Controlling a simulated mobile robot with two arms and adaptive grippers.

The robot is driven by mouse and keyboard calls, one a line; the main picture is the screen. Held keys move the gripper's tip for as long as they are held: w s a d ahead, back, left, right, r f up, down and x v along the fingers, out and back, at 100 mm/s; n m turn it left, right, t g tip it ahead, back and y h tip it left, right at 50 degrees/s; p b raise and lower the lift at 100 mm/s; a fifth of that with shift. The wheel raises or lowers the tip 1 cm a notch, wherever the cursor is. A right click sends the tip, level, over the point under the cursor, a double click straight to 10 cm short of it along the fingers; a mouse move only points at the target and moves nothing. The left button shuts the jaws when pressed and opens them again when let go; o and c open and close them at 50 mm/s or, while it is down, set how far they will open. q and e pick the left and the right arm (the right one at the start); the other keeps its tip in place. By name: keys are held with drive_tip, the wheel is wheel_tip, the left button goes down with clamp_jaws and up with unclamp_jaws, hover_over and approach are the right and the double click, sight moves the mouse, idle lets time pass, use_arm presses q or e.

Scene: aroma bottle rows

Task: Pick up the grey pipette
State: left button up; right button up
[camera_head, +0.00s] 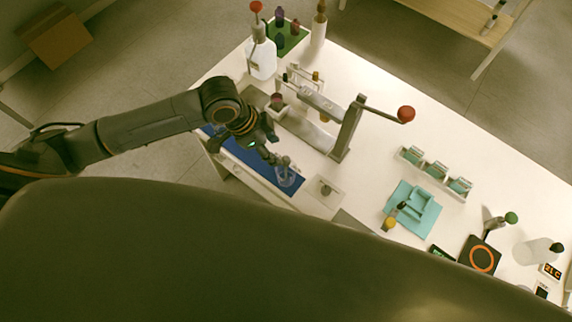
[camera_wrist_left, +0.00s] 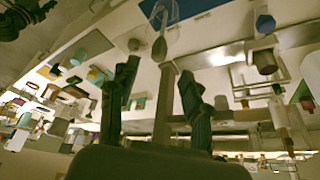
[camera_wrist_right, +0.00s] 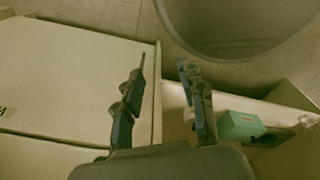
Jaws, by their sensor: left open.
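What looks like the grey pipette (camera_head: 285,161) stands in a clear glass beaker (camera_head: 286,179) at the end of the blue mat, its darker top sticking up. The left wrist view is upside down; there the pipette top (camera_wrist_left: 159,48) hangs near the glass (camera_wrist_left: 160,13), just beyond my fingertips. My left gripper (camera_head: 273,155) is close beside the pipette on its left in the head view. Its fingers (camera_wrist_left: 158,70) are open, with no object held. My right gripper (camera_wrist_right: 163,62) is open and empty, outside the head view.
A metal press with a red knob (camera_head: 406,114) stands behind the beaker. A small pale tray (camera_head: 324,193) lies to the beaker's right. A white bottle (camera_head: 262,60) and green tray (camera_head: 291,38) stand at the back. A teal mat (camera_head: 413,207) lies further right.

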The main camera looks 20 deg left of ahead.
sight(284, 158)
use_arm(q)
drive_tip(key=shift+x, duration=1.15)
drive_tip(key=shift+d+f+p, duration=0.2)
drive_tip(key=shift+f+p, duration=0.15)
drive_tip(key=shift+f, duration=0.05)
drive_tip(key=p+x, duration=0.1)
drive_tip(key=x, duration=0.3)
drive_tip(key=shift+d+f+p, duration=0.1)
drive_tip(key=shift+d+p, duration=0.1)
drive_tip(key=shift+p, duration=0.1)
drive_tip(key=shift+w+f, duration=0.1)
drive_tip(key=shift+f, duration=0.15)
use_arm(e)
drive_tip(key=shift+s+a+r, duration=0.1)
drive_tip(key=shift+a+r, duration=0.1)
drive_tip(key=shift+r, duration=0.45)
drive_tip(key=shift+a+r, duration=0.15)
drive_tip(key=shift+r, duration=0.45)
use_arm(q)
drive_tip(key=c, duration=0.7)
use_arm(e)
drive_tip(key=shift+d, duration=0.1)
